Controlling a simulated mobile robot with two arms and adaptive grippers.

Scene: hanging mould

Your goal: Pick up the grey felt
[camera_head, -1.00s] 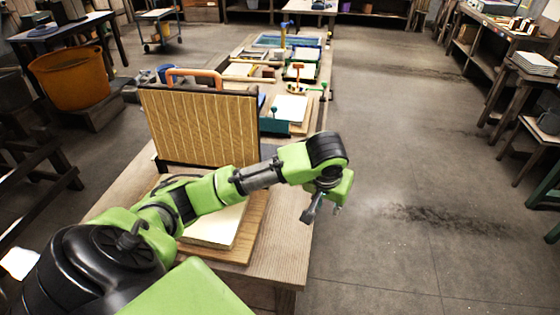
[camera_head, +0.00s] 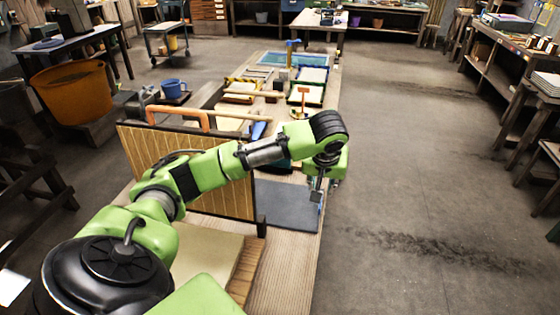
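The grey felt appears to be the flat dark grey sheet (camera_head: 286,207) on the table, just beyond and right of the upright ribbed mould. My arm and the mould hide part of it. My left gripper (camera_head: 324,190) points down at the sheet's right side, near the table's right edge. Its fingers look apart with nothing between them; I cannot tell whether they touch the sheet. My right gripper is out of view.
Trays and tools fill the table's far end. Open floor (camera_head: 420,190) lies to the right.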

